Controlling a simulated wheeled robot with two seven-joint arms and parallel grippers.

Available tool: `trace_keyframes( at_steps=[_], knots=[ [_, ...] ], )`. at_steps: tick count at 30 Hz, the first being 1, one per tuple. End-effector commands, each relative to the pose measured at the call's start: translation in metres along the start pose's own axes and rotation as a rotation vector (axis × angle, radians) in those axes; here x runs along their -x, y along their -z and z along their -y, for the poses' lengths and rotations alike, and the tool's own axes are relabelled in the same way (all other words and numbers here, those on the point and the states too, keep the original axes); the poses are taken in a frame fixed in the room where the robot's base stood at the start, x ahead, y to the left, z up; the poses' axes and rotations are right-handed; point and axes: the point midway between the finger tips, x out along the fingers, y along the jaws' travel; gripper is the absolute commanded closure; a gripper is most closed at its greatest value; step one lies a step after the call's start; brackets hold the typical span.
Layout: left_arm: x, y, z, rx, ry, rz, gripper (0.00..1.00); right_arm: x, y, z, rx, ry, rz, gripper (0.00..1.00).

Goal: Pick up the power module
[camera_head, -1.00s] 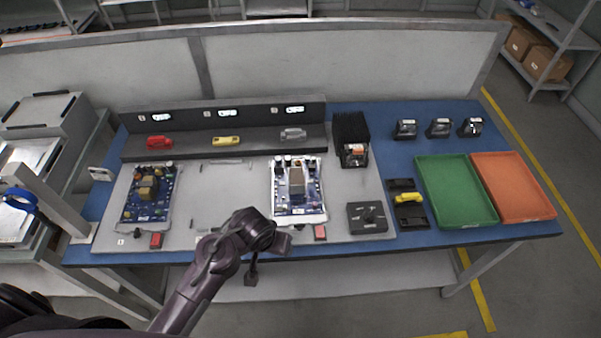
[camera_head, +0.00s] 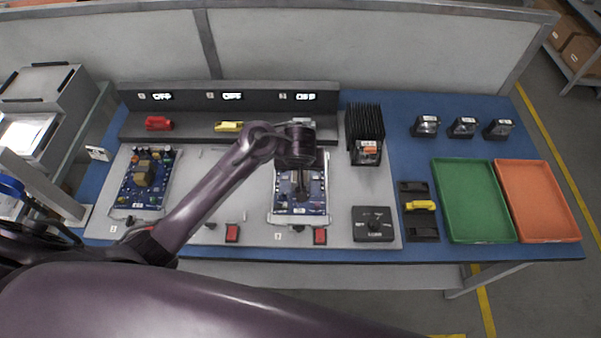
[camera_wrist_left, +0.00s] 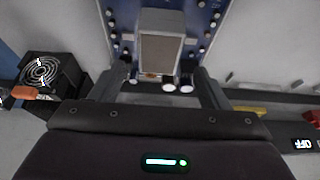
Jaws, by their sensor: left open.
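A grey block (camera_wrist_left: 160,52), which looks like the power module, sits on a blue circuit board (camera_wrist_left: 202,18) in the left wrist view. My left gripper (camera_wrist_left: 160,70) is open, with one finger to each side of the block's near end. I cannot tell whether the fingers touch it. In the head view my left gripper (camera_head: 301,192) is over the board (camera_head: 318,195) in the silver frame, and it hides most of the block. My right gripper is not in view.
A black finned unit (camera_head: 364,125) stands right of the board. A second board (camera_head: 144,182) lies at left. A black knob box (camera_head: 373,225) is at front right. Green (camera_head: 470,198) and orange (camera_head: 535,200) trays are further right. A dark panel with displays (camera_head: 190,98) runs behind.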

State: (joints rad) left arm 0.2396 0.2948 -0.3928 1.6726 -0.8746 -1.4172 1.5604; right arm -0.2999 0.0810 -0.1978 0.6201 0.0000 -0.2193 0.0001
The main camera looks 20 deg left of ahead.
Motion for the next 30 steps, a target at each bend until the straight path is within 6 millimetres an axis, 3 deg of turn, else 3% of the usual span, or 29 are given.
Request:
trace_keyframes(
  at_steps=[2, 5, 10, 18, 30],
  knots=[
    [-0.013, 0.001, 0.002, -0.002, 0.006, -0.002, 0.31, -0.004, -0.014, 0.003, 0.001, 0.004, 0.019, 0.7],
    [-0.029, 0.001, 0.002, -0.001, 0.005, -0.002, 0.31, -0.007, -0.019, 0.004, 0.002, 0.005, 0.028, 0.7],
    [-0.046, 0.0, 0.0, 0.001, 0.002, -0.001, 0.31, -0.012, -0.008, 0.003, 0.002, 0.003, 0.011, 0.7],
    [-0.047, 0.0, 0.0, 0.001, 0.0, 0.0, 0.32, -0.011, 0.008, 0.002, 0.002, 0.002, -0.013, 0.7],
    [-0.047, 0.0, 0.0, 0.001, 0.0, 0.0, 0.85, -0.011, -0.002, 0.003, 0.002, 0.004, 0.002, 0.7]
  ],
)
